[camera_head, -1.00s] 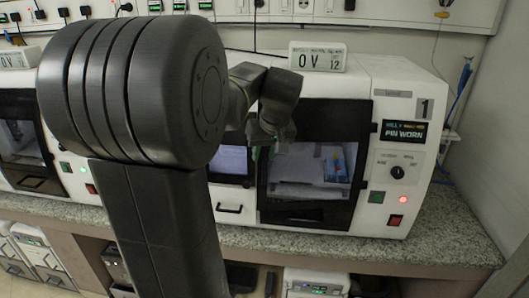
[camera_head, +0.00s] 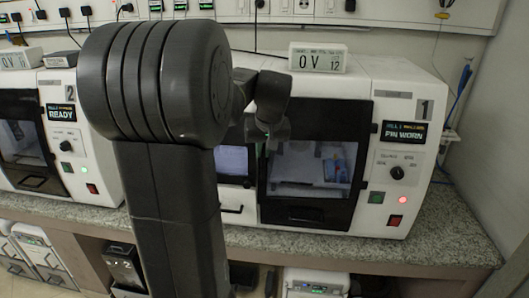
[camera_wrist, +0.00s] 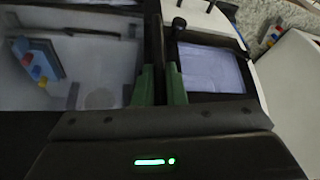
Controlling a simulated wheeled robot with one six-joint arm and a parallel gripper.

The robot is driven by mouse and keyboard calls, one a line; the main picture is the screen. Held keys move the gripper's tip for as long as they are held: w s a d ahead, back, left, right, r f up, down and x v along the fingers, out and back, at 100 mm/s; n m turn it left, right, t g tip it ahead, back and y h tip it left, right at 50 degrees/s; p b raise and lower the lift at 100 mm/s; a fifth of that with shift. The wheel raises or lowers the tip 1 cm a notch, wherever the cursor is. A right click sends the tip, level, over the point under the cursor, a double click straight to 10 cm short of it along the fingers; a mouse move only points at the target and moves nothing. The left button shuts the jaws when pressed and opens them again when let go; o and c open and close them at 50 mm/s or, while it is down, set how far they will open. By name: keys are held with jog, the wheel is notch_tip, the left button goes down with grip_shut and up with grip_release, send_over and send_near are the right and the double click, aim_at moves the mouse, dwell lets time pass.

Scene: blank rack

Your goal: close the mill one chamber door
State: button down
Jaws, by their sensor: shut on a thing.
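Mill one is the white machine at the right, marked 1, with a display reading PIN WORN. Its black-framed chamber door (camera_head: 310,212) lies across the chamber front in the head view; I cannot tell whether it is fully shut. The chamber interior with a blue object shows through its window. My gripper (camera_wrist: 160,85) is at the door's left side in the head view (camera_head: 272,142). In the wrist view its two green fingers stand on either side of a dark upright strip, the door's edge or handle, and are shut on it. The exact contact is hard to see.
A sign box (camera_head: 318,58) stands on top of the mill. Mill two (camera_head: 62,140), showing READY, stands at the left. The granite counter (camera_head: 440,235) runs along the front.

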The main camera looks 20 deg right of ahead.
jog(key=w, duration=0.1)
jog(key=w+d, duration=0.1)
jog(key=w, duration=0.1)
jog(key=shift+w+d+f+p, duration=0.25)
jog(key=shift+w+d+p, duration=0.05)
jog(key=shift+w, duration=0.05)
jog(key=c, duration=1.5)
grip_release()
jog(key=shift+w, duration=0.1)
jog(key=shift+a, duration=0.1)
jog(key=shift+f, duration=0.1)
jog(key=shift+d+r, duration=0.2)
jog(key=shift+r, duration=0.05)
jog(key=v, duration=0.4)
jog(key=b+v, duration=0.1)
jog(key=v, duration=0.8)
jog(key=shift+s+a+r, duration=0.25)
jog(key=shift+a, duration=0.05)
